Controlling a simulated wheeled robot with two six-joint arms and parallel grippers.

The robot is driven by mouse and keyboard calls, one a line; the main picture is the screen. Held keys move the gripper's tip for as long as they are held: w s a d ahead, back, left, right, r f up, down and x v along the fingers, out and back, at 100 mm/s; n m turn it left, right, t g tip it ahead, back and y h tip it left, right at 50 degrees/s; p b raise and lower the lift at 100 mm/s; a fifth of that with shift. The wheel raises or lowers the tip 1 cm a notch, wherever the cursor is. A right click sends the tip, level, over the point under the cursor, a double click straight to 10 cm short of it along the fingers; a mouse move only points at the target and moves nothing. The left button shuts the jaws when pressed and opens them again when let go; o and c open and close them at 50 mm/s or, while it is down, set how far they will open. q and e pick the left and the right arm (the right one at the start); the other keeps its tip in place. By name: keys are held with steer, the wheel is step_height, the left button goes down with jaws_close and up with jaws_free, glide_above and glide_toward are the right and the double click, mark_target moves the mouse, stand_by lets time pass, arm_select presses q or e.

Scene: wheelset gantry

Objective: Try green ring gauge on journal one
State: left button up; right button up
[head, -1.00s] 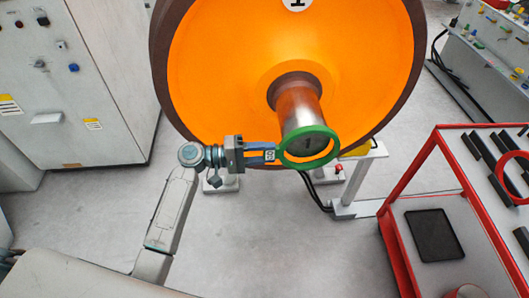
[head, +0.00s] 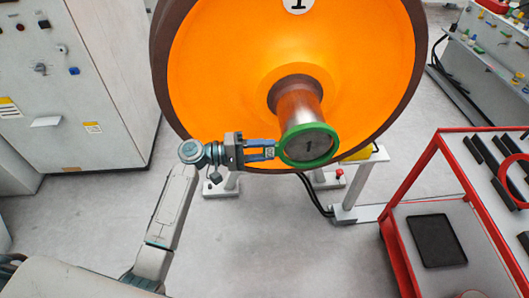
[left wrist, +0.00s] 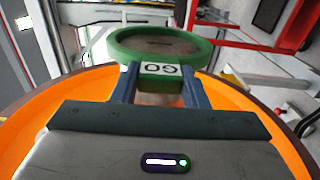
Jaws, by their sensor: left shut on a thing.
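The orange wheel (head: 215,75) carries the metal journal (head: 299,108), whose end face, marked 1, points toward me. The green ring gauge (head: 331,155) encircles that end face in the head view, nearly concentric with it. How far it sits over the journal, or whether it is just in front, I cannot tell. My left gripper (head: 273,150) is shut on the ring's tab from the left. In the left wrist view the fingers (left wrist: 160,88) hold the tab marked GO, with the green ring (left wrist: 117,45) beyond it. My right gripper is out of view.
A red-framed cart (head: 391,213) stands at the right with a black pad (head: 436,240), dark blocks and a red ring (head: 508,190). A grey control cabinet (head: 75,100) stands at the left. A pale stand (head: 352,190) is below the wheel. Open floor lies in front.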

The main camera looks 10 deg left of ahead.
arm_select(q)
steer(key=shift+w+a+b, duration=0.3)
steer(key=shift+w+b, duration=0.25)
steer(key=shift+w, duration=0.3)
steer(key=shift+w+a+b, duration=0.25)
steer(key=shift+w+b, duration=0.25)
steer(key=shift+w, duration=0.3)
steer(key=shift+s, duration=0.1)
steer(key=shift+s+d+r+p, duration=0.1)
steer(key=shift+s+d+p, duration=0.15)
steer(key=shift+s, duration=0.35)
steer(key=shift+s+d+p, duration=0.15)
steer(key=shift+s+p, duration=0.2)
steer(key=shift+s, duration=0.25)
steer(key=s+d+p, duration=0.2)
steer(key=s, duration=0.5)
steer(key=shift+s+d, duration=0.2)
steer(key=shift+a, duration=0.1)
